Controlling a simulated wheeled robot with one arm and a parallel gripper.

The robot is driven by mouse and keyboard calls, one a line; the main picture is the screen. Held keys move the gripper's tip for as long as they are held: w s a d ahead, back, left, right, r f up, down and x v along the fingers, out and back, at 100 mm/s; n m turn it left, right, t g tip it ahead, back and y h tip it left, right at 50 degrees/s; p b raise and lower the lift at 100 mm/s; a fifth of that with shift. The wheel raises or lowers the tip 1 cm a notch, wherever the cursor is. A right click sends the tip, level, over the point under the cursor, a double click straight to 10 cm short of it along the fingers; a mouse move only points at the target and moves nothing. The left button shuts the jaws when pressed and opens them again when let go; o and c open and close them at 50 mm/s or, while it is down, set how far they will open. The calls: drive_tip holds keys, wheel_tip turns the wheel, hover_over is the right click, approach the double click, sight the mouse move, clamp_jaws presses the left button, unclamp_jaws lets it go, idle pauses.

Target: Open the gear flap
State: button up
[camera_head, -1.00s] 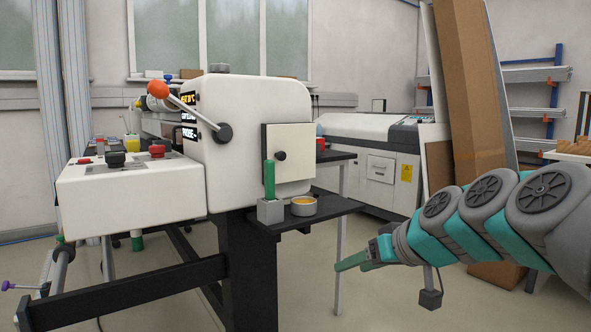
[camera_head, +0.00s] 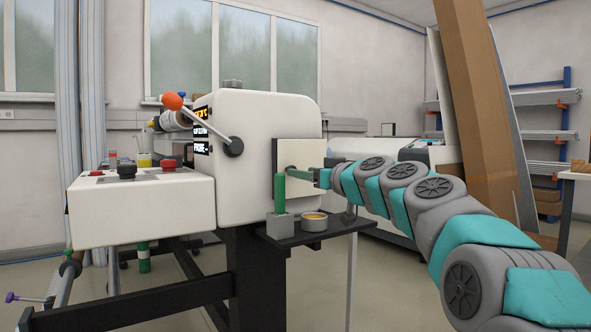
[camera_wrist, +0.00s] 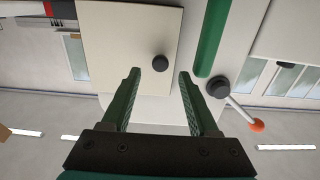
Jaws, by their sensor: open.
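The gear flap (camera_head: 312,154) is a square cream panel on the machine's right end face. It looks shut, lying flat against the housing. In the wrist view the flap (camera_wrist: 120,35) shows its round black knob (camera_wrist: 160,62). My gripper (camera_wrist: 160,76) has two green fingers, open and apart, with the knob just beyond and between their tips. I cannot tell whether a finger touches it. In the head view my gripper (camera_head: 298,173) is in front of the flap and partly covers it and the knob.
A green rod (camera_head: 280,188) stands upright in a grey block (camera_head: 280,226), close below and beside my fingers. A small round tin (camera_head: 314,222) sits beside it on a black shelf (camera_head: 345,226). An orange-tipped lever (camera_head: 205,123) is on the machine's front. Tall cardboard (camera_head: 475,110) leans behind my arm.

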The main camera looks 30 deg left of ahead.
sight(306, 169)
drive_tip(key=shift+p+x, duration=0.8)
drive_tip(key=shift+x, duration=1.55)
drive_tip(key=shift+c, duration=0.2)
clamp_jaws()
